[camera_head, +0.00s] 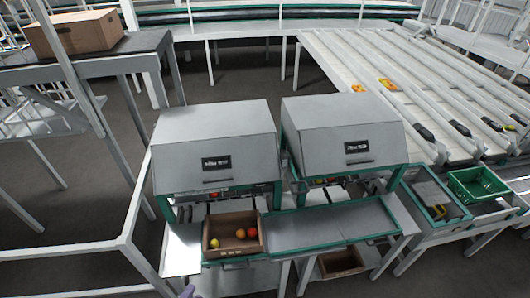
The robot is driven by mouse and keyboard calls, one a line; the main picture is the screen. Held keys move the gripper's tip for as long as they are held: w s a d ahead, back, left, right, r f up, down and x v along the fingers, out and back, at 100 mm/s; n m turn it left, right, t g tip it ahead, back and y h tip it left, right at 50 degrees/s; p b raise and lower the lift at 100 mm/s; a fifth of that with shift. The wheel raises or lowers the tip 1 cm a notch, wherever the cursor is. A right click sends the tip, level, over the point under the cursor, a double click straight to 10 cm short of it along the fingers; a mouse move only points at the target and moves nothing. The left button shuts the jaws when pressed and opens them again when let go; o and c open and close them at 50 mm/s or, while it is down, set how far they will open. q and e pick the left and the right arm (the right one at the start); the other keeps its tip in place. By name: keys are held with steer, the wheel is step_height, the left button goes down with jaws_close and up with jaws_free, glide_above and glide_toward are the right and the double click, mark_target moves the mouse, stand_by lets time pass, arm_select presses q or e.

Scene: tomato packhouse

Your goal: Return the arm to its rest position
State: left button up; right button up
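A small purple piece at the bottom edge, left of centre, looks like the tip of my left gripper (187,291). The rest of that gripper and its arm are cut off by the frame, so I cannot tell whether it is open or shut. It is below and left of the brown crate (214,250), apart from it in the picture. The crate stands on the shelf in front of the left grey machine and holds a few red and yellow-orange tomatoes (240,234). My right gripper is not in view.
Two grey hooded machines (215,135) (342,125) stand side by side behind an empty grey shelf (300,232). A white rail (132,205) runs at the left. Another brown crate (340,262) sits below the shelf. A green crate (478,184) stands at the right.

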arm_select(q)
steer(key=s+d+r+n+g+p, duration=0.1)
steer(key=s+r+n+g+p, duration=0.25)
steer(key=r+n, duration=0.2)
steer(key=s+n+g+y, duration=0.1)
steer(key=s+n+g, duration=0.6)
steer(key=s, duration=0.3)
steer(key=shift+a+b, duration=0.2)
steer(key=shift+b, duration=0.15)
steer(key=shift+r, duration=0.1)
